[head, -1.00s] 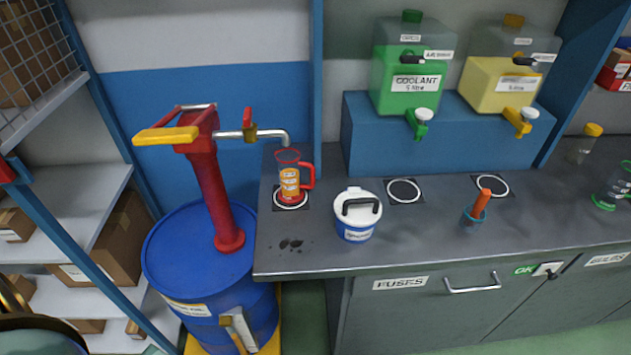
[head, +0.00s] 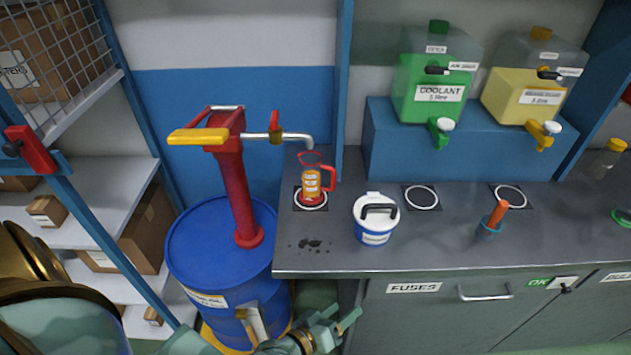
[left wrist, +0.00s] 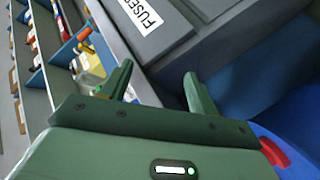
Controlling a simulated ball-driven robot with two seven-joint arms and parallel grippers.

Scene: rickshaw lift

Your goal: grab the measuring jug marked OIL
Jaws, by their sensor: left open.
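A clear measuring jug with red rim, base and handle and an orange label (head: 312,181) stands upright on a ringed pad on the bench, below the pump spout. Its label is too small to read. The handle points right. My left gripper (head: 343,319) is open and empty at the bottom of the head view, in front of the bench edge, below and apart from the jug. Its two green fingers also show spread in the left wrist view (left wrist: 158,82), with the FUSES drawer front beyond them. The jug is not distinguishable there. My right gripper is out of view.
A blue drum (head: 205,250) with a red hand pump (head: 237,195) stands left of the bench; its spout (head: 300,137) hangs near the jug's top. A white-lidded tub (head: 374,232) stands right of the jug.

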